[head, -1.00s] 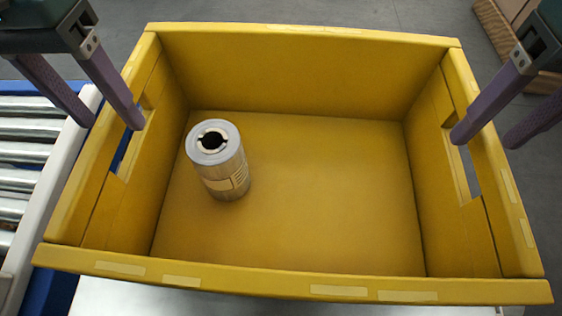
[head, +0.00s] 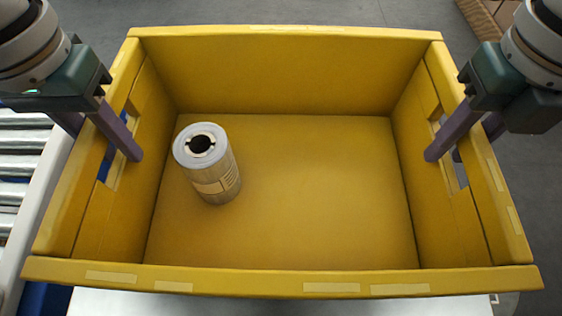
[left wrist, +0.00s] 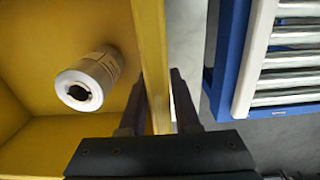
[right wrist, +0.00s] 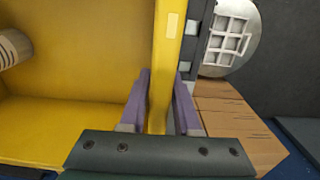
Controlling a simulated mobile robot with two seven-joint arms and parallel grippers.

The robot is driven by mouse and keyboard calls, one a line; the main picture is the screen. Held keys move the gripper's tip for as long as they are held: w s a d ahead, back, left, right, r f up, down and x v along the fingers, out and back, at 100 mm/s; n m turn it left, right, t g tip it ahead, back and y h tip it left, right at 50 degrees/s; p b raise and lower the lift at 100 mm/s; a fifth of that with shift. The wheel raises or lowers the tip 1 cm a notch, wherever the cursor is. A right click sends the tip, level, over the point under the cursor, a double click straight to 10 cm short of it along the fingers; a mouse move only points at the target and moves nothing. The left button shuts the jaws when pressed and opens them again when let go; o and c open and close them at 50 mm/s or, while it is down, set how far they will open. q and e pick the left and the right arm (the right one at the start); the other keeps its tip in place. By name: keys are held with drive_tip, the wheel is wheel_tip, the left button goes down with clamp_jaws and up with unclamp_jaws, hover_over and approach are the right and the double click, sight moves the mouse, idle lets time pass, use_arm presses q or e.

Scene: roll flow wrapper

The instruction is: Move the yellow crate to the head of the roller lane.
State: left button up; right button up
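The yellow crate (head: 300,283) fills the middle of the head view, level, with a slot in each side wall. My left gripper (head: 100,140) is open and straddles the crate's left wall, one finger inside near the slot, one outside. The left wrist view shows the wall (left wrist: 150,50) between its fingers. My right gripper (head: 450,152) is open and straddles the right wall the same way; the wall (right wrist: 165,60) lies between its fingers in the right wrist view. Firm contact is not clear.
The roller lane (head: 22,160), with metal rollers and a pale rail, lies to the left of the crate; its blue frame (left wrist: 232,50) shows in the left wrist view. A pale surface (head: 280,304) shows under the crate's front.

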use_arm(q)
clamp_jaws()
use_arm(e)
clamp_jaws()
use_arm(q)
drive_tip(key=shift+r, duration=0.1)
idle(0.6)
